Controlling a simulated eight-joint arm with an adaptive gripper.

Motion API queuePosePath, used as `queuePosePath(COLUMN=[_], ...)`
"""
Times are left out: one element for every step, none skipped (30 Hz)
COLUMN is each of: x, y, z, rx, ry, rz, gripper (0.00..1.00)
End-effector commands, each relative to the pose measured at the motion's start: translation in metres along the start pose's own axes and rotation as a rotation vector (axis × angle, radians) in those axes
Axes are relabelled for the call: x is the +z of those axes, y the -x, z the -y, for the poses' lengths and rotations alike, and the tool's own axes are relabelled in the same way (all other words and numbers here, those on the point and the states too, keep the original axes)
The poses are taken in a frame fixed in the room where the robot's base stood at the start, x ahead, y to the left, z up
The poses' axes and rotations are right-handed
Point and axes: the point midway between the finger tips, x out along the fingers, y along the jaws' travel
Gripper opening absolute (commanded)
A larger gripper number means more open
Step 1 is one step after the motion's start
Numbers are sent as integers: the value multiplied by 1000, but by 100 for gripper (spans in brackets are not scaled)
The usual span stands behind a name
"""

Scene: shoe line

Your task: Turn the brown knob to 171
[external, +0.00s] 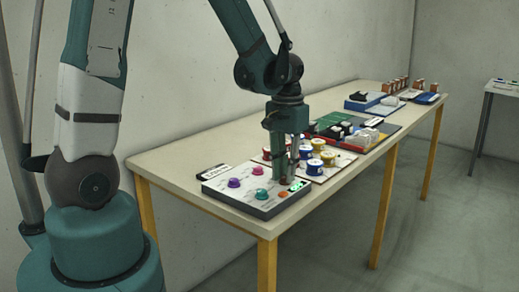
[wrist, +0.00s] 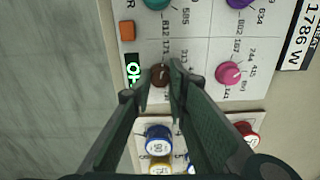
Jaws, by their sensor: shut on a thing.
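The brown knob (wrist: 160,75) sits on the white knob panel (wrist: 196,52). It shows between my fingertips in the wrist view, with printed numbers around it that are partly covered by my fingers. I cannot read which number it points to. My gripper (wrist: 161,84) is shut on the brown knob, one finger on each side. In the external view my gripper (external: 283,178) points straight down at the right part of the panel (external: 238,195), and the knob is mostly hidden there.
Purple (external: 234,183), teal (external: 258,171) and pink (wrist: 228,73) knobs stand near on the panel. An orange button (wrist: 127,31) and a lit green display (wrist: 133,71) lie beside the brown knob. Several colored spools (external: 305,151) stand close behind the panel.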

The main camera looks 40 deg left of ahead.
Motion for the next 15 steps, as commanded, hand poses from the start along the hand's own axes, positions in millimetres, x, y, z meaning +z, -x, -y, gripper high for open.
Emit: queuePosePath(x=[0,0,0,0,0,0,0,0,0,0,0,0,0,0,0], y=[0,0,0,0,0,0,0,0,0,0,0,0,0,0,0], z=[0,0,0,1,1,1,1,1,1,1,1,1,1,1,1], rx=[-1,-1,-1,-1,-1,-1,-1,-1,-1,-1,-1,-1,-1,-1,-1], ry=[18,28,41,48,54,60,65,68,70,72,72,73,73,72,72], rz=[0,0,0,0,0,0,0,0,0,0,0,0,0,0,0], gripper=[4,4,4,4,4,4,4,4,4,4,4,4,4,4,4])
